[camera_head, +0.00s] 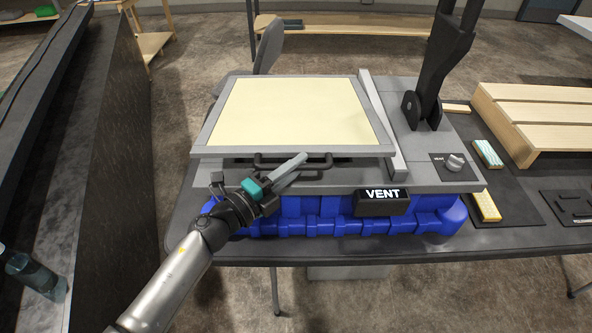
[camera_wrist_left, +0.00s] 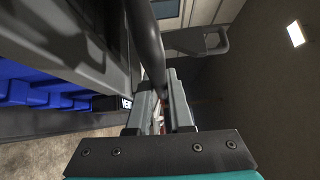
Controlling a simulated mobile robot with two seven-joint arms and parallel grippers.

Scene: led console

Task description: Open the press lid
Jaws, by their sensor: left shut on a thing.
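The press lid (camera_head: 205,134) is a grey frame with a cream panel, lying about level on the press, with a dark gap under its front edge. A black bar handle (camera_head: 262,160) runs along that front edge. My left gripper (camera_head: 298,162) reaches in from the lower left and is shut on the handle. In the left wrist view the dark handle bar (camera_wrist_left: 147,45) runs between the gripper fingers (camera_wrist_left: 162,105). The fingers hide part of the handle in the head view. My right gripper is not in view.
The press's grey base (camera_head: 430,150) carries a black upright arm (camera_head: 436,70), a knob (camera_head: 455,162) and a VENT block (camera_head: 382,202). Blue moulding (camera_head: 330,225) lies beneath. A slatted wooden rack (camera_head: 540,112) and small yellow (camera_head: 485,205) and teal (camera_head: 488,153) blocks are to the right.

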